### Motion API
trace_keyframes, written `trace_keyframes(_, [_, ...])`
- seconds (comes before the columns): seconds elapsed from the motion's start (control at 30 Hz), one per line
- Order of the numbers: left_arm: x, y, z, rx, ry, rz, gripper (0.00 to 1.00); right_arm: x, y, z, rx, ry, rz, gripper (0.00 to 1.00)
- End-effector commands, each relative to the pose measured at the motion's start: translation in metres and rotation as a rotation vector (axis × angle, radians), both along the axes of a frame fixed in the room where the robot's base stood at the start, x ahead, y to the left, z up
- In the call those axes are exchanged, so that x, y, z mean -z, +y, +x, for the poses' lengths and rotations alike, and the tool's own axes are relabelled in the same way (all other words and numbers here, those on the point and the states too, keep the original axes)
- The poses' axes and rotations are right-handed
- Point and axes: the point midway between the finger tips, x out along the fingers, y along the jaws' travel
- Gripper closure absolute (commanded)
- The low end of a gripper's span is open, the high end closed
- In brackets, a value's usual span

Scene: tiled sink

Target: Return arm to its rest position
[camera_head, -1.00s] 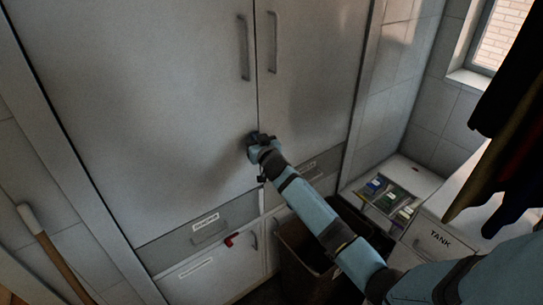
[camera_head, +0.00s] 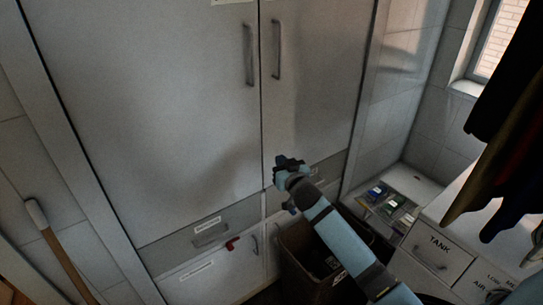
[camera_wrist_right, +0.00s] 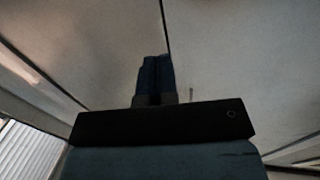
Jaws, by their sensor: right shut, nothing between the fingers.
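My right arm reaches in from the lower right in the head view. Its gripper (camera_head: 287,161) is in front of the tall grey cabinet, near the lower part of the right door (camera_head: 315,90). In the right wrist view the fingers (camera_wrist_right: 154,82) are together with nothing between them, pointing toward the seam between the two cabinet doors. I cannot tell exactly how far the fingertips are from the door. My left gripper does not show in either view.
Below the arm stands an open brown bin (camera_head: 300,262). A drawer with a red item (camera_head: 232,243) is under the doors. A wooden-handled tool (camera_head: 60,255) leans at left.

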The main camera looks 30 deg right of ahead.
Motion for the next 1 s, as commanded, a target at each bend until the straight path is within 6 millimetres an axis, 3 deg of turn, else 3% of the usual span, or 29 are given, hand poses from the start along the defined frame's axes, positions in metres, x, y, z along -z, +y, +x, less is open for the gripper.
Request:
trace_keyframes(0.13, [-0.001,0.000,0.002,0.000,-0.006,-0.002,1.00,0.001,-0.001,-0.013,0.000,0.001,-0.001,1.00])
trace_keyframes(0.37, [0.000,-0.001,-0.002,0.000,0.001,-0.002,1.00,0.002,0.000,-0.017,-0.002,0.006,-0.001,1.00])
trace_keyframes(0.47, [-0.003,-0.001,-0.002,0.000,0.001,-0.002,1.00,0.018,0.010,-0.030,-0.019,0.040,-0.005,1.00])
trace_keyframes(0.53, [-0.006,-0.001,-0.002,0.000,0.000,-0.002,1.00,0.039,0.025,-0.049,-0.044,0.088,-0.013,1.00])
trace_keyframes(0.67, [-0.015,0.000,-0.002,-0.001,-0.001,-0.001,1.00,0.093,0.066,-0.111,-0.120,0.221,-0.031,1.00])
trace_keyframes(0.8, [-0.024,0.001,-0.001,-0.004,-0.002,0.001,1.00,0.141,0.114,-0.194,-0.215,0.369,-0.042,1.00])
trace_keyframes(1.0, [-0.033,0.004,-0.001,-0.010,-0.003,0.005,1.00,0.174,0.167,-0.296,-0.331,0.520,-0.036,1.00])
